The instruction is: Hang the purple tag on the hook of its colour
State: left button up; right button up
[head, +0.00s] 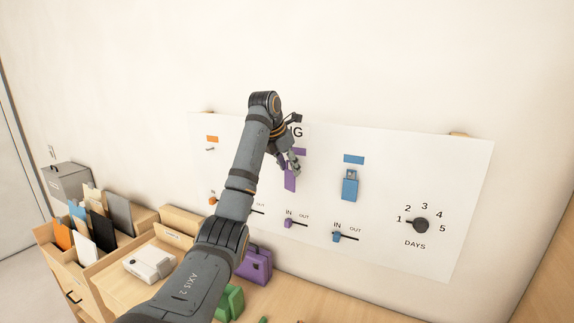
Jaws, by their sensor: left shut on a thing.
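The purple tag (290,181) is upright against or close to the white board, just below the purple colour strip (300,152). My left gripper (292,167) is shut on the upper part of the tag. The purple hook is hidden behind the gripper and tag, so I cannot tell whether the tag is on it. A blue tag (350,187) hangs below a blue strip (354,159). A bare hook (210,149) sits under an orange strip (212,139). My right gripper is not in view.
The white board (440,180) carries IN/OUT sliders (338,237) and a black DAYS dial (420,225). Below stand a purple case (258,265), a green object (230,301), a white device (149,263) and a wooden file holder (60,255). The wall above is clear.

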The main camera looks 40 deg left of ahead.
pick_arm(q)
jog(key=shift+w+a+p, duration=0.15)
jog(key=shift+w+p, duration=0.4)
jog(key=shift+p, duration=0.1)
jog(key=shift+w+a+p, duration=0.15)
jog(key=shift+w+p, duration=0.35)
jog(key=shift+p, duration=0.15)
jog(key=shift+w+a+f, duration=0.1)
jog(key=shift+w+f, duration=0.25)
jog(key=shift+f, duration=0.15)
dwell(1.0)
jog(key=o, duration=1.1)
